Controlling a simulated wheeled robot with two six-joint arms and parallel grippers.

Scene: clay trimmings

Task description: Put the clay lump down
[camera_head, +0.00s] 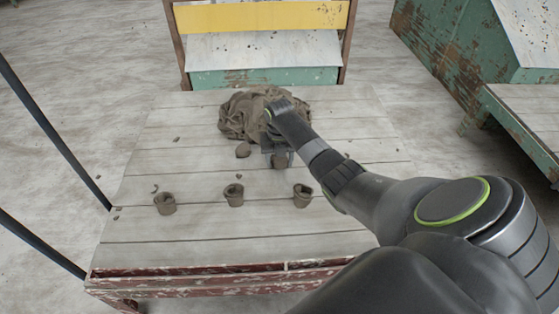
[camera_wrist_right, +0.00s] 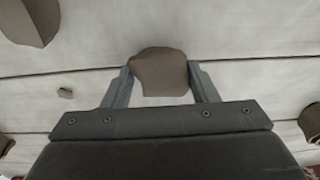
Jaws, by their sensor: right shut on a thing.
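My right gripper (camera_head: 279,152) reaches over the plank table, in front of a large brown clay heap. It is shut on a small brown clay lump (camera_head: 280,161). In the right wrist view the lump (camera_wrist_right: 160,72) sits between the two fingers of the gripper (camera_wrist_right: 162,88), with the planks behind it. I cannot tell whether the lump touches the table. My left gripper is not in view.
The large clay heap (camera_head: 240,115) lies at the back of the table (camera_head: 200,250). Small crumbs lie at the left. A worn green bench stands at the right.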

